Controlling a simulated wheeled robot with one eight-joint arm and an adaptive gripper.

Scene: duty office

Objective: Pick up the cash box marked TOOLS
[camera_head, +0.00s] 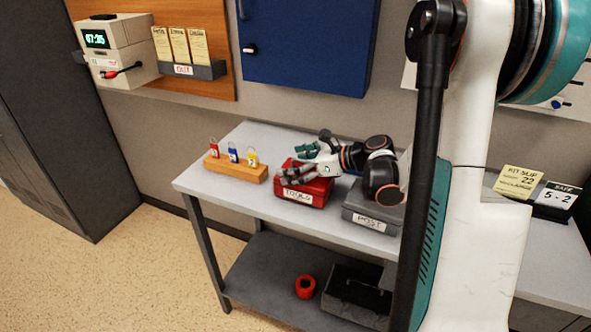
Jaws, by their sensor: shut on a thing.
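The red cash box (308,197) stands on the grey table, with a white label reading TOOLS on its front. My gripper (294,168) is at the top of this box, reaching in from the right with its fingers over the lid. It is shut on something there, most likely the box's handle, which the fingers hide. The box appears to rest on the table top; I see no clear gap under it. A grey box (373,214) labelled POST stands just to its right, partly behind my arm.
A wooden block (236,171) with red, blue and yellow padlocks stands left of the red box. The table (262,137) has bare room behind them. A red roll (305,287) and a dark open bin (352,293) are on the lower shelf. A blue cabinet (305,45) hangs above.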

